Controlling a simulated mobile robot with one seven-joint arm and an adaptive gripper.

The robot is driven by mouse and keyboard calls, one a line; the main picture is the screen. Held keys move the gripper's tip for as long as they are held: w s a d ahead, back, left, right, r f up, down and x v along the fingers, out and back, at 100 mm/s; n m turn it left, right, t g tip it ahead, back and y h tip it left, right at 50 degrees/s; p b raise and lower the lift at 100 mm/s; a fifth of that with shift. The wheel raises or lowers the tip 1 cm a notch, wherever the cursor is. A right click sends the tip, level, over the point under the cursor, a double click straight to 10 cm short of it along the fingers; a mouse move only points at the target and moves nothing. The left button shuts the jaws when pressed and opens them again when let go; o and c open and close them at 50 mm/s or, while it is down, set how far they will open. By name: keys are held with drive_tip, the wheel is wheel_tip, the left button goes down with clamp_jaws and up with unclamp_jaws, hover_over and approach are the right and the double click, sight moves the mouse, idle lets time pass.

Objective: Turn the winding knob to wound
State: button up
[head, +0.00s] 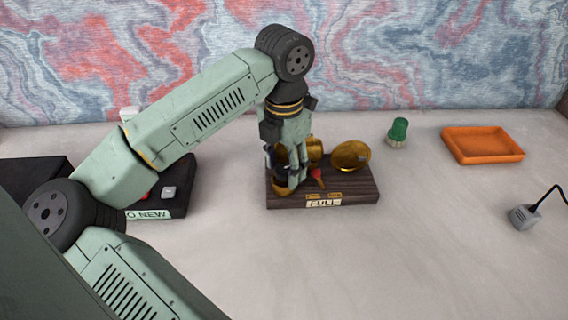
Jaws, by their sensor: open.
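A dark wooden base (361,194) with brass parts stands mid-desk, with a label reading "FULL" (323,203) on its front edge. A round brass disc (351,155) stands at its right, and a red pointer-like piece (317,177) sits near the middle. My gripper (287,182) points down over the left part of the base, its fingers around or in front of a brass piece there. The fingers are open. The arm hides much of that brass piece, so I cannot tell which part is the winding knob, how it is turned, or whether the fingers touch it.
A dark box (178,190) with a grey button and a partly hidden label stands at left, behind my arm. A green knobbed piece (398,131), an orange tray (482,145) and a small grey corded device (523,217) are at right. The front desk is clear.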

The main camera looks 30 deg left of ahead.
sight(284, 168)
wheel_tip(284, 168, up, 12)
idle(0.6)
idle(0.5)
